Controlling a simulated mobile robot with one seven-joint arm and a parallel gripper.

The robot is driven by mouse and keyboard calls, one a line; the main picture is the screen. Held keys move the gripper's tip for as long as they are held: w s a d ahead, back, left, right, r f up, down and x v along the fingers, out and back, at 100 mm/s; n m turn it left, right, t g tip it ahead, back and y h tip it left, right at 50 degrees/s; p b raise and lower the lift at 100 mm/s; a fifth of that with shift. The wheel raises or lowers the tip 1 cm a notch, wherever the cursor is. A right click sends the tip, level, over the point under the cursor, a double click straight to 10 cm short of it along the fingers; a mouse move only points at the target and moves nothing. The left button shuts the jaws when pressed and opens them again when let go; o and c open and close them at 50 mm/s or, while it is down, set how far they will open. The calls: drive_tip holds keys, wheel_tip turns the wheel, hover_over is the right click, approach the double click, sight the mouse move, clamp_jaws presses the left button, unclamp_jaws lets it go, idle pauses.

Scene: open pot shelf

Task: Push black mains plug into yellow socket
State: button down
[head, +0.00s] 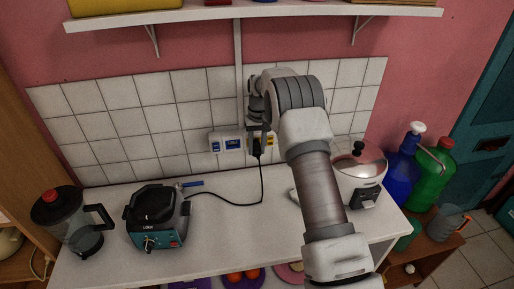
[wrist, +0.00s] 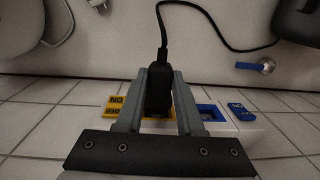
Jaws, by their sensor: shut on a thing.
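The black mains plug (wrist: 157,92) sits between the two fingers of my gripper (wrist: 157,76), which is shut on it. Its cord runs from the plug down to the counter. The yellow socket (wrist: 114,104) is on the white wall strip, partly covered by the fingers and plug in the wrist view. In the head view the yellow socket (head: 271,140) shows just right of my gripper (head: 258,133), and the plug (head: 256,151) hangs at the strip. I cannot tell whether the plug's pins are in the socket or in front of it.
Blue sockets (head: 232,144) sit on the same strip, left of the yellow one. The black cord (head: 235,204) leads to a teal-and-black appliance (head: 155,215). A blue-handled item (head: 193,184) lies nearby. A rice cooker (head: 358,170) stands right of my arm. A shelf (head: 260,14) is above.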

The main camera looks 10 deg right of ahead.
sight(257, 146)
drive_tip(key=shift+w+p, duration=0.35)
drive_tip(key=shift+w, duration=0.35)
unclamp_jaws()
idle(0.6)
drive_tip(key=shift+r, duration=0.1)
drive_tip(key=shift+w+d+r+p, duration=0.1)
drive_tip(key=shift+r+p, duration=1.05)
drive_tip(key=shift+r, duration=0.7)
drive_tip(key=shift+d+r+p, duration=0.1)
drive_tip(key=shift+r+p, duration=1)
drive_tip(key=shift+r, duration=0.75)
